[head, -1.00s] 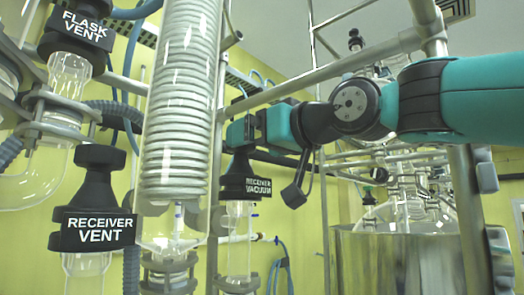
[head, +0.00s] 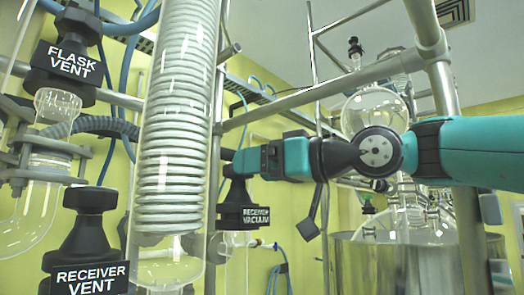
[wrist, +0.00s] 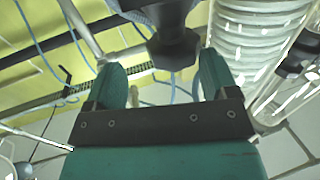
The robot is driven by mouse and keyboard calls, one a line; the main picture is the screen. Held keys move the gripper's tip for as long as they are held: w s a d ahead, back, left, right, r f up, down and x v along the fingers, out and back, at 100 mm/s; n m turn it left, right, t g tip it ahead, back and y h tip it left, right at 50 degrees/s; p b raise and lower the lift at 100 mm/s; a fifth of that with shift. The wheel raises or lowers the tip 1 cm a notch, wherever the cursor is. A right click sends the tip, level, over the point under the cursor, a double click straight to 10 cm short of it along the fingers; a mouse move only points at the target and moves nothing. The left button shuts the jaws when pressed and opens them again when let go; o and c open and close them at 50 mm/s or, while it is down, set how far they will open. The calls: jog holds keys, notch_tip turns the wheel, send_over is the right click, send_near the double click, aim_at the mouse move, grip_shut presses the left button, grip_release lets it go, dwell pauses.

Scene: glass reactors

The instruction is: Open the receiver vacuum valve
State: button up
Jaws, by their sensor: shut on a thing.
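The receiver vacuum valve (head: 240,208) is a black knob with a white-lettered "RECEIVER VACUUM" label, upright on a glass neck right of the coiled condenser in the head view. My teal gripper (head: 232,168) reaches in from the right at the top of this knob, and its fingers partly hide the top. In the wrist view my gripper (wrist: 163,75) has its two teal fingers at either side of the black knob (wrist: 174,48). It is shut on the knob. The exact contact is not clear in the pictures.
The coiled glass condenser (head: 180,130) stands close left of the valve. The receiver vent (head: 88,240) and flask vent (head: 70,50) are farther left. Metal frame bars (head: 320,88) cross above my arm. A large steel vessel with glassware (head: 395,262) stands at the right.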

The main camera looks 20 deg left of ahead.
jog(key=shift+w+d+r+n+g+p, duration=0.1)
jog(key=shift+w+r+n+g+p, duration=0.2)
jog(key=shift+g+p, duration=0.4)
jog(key=shift+w+d+f+n+g+p, duration=0.15)
jog(key=shift+n+g+p, duration=0.35)
jog(key=shift+p, duration=0.25)
jog(key=shift+w+d+r+n+g+p, duration=0.1)
jog(key=shift+r+n+g+p, duration=0.2)
jog(key=shift+g+p, duration=0.4)
jog(key=c, duration=0.4)
jog(key=shift+s+n+g+p, duration=0.15)
jog(key=shift+n+g+p, duration=0.3)
jog(key=shift+p, duration=0.5)
jog(key=shift+c, duration=1.3)
jog(key=shift+s+a+n+g+p, duration=0.1)
jog(key=shift+a+n+g+p, duration=0.3)
jog(key=shift+g+p, duration=0.65)
jog(key=shift+o, duration=0.2)
jog(key=shift+d+f+n+p, duration=0.1)
jog(key=shift+f+n+p, duration=0.15)
jog(key=shift+p, duration=0.3)
jog(key=shift+f, duration=0.1)
